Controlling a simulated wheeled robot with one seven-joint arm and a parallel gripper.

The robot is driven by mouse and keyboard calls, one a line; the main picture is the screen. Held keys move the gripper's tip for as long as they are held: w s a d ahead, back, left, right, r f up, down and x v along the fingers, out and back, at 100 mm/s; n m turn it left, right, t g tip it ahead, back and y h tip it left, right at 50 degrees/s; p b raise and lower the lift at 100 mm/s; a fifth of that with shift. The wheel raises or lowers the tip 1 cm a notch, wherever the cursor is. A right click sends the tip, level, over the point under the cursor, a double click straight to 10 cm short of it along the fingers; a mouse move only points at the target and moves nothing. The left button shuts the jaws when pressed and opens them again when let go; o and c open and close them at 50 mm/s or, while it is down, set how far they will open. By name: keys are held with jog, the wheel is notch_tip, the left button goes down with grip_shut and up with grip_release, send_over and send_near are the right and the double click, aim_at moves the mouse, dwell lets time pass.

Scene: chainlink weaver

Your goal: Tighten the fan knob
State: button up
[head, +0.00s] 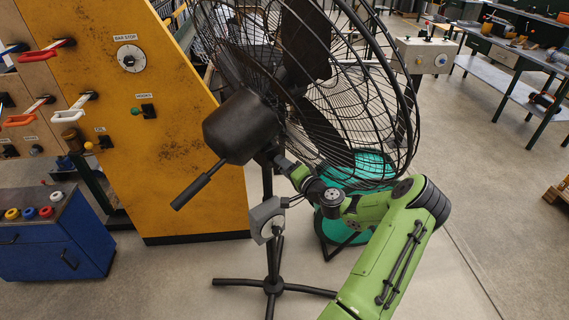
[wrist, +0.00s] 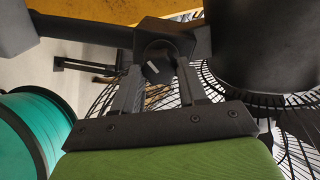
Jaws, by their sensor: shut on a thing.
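The standing fan has a dark motor housing (head: 238,127) with a rear handle, a round wire cage (head: 350,90) and a black pole on a splayed foot (head: 273,285). My gripper (head: 277,160) reaches in from the right, just under the housing and behind the cage, at the joint atop the pole. In the wrist view, my gripper's two fingers (wrist: 158,78) are closed around a small dark knob (wrist: 156,53) at that joint. The fingers hide part of the knob, and its turn angle cannot be told. The housing (wrist: 265,40) fills the upper right there.
A grey control box (head: 267,218) hangs on the pole below my gripper. A teal spool (head: 352,222) stands behind my arm. A yellow machine panel (head: 185,160) and blue cabinet (head: 60,245) are at left.

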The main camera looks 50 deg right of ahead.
jog(key=shift+d+f+m+t+y+p, duration=0.25)
jog(key=shift+m+p, duration=0.85)
jog(key=shift+m, duration=2.15)
jog(key=shift+a+r+m+t+y+p, duration=0.15)
jog(key=shift+m+y+p, duration=0.6)
jog(key=shift+m, duration=2.45)
jog(key=shift+d+f+m+t+p, duration=0.15)
jog(key=shift+m+p, duration=1.25)
jog(key=shift+m, duration=1.85)
jog(key=shift+a, duration=0.15)
jog(key=o, duration=1.1)
jog(key=shift+c, duration=0.2)
jog(key=shift+s, duration=0.15)
